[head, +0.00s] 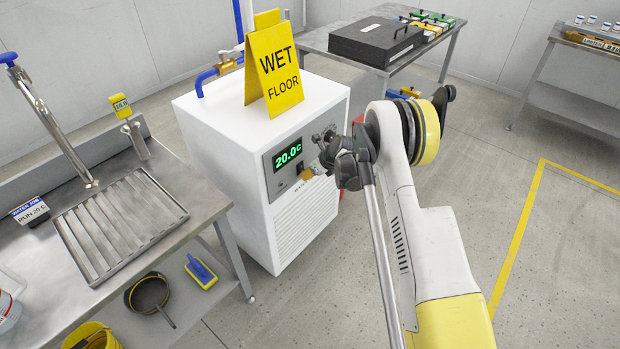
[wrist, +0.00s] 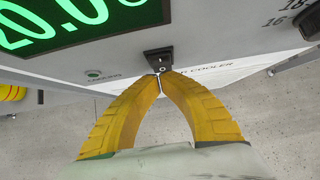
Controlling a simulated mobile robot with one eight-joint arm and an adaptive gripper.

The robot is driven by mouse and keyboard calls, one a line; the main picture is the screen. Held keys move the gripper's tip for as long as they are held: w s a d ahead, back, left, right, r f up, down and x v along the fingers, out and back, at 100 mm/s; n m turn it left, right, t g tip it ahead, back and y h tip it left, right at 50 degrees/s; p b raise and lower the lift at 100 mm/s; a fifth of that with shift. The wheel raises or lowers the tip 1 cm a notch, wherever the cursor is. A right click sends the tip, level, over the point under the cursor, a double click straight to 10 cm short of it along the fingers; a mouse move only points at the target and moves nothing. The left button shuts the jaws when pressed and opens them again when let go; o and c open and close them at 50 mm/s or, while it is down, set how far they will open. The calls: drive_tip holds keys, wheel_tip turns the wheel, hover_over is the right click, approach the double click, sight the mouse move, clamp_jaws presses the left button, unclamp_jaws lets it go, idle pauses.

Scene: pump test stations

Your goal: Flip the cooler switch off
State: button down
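The cooler (head: 220,140) is a white box with a green display reading 20.0 C (head: 288,156). Its black rocker switch (wrist: 158,58) sits below the display in the wrist view, and it shows small in the head view (head: 299,168). My gripper (wrist: 160,75) is at the panel, its yellow fingers meeting at the tips just at the lower edge of the switch. No object shows between the fingers. Whether the tips touch the switch, I cannot tell. The fingertips also show in the head view (head: 308,174). The rocker's position is too small to read.
A yellow wet floor sign (head: 274,66) stands on the cooler's top. A steel sink bench (head: 190,200) is at the left. A table (head: 375,64) with a black case (head: 375,42) stands behind. A round knob or dial is at the panel's right. Open floor lies at the right.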

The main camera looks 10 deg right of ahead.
drive_tip(key=shift+w+a+f, duration=0.3)
drive_tip(key=shift+w, duration=0.15)
drive_tip(key=shift+r, duration=0.15)
drive_tip(key=shift+r, duration=0.7)
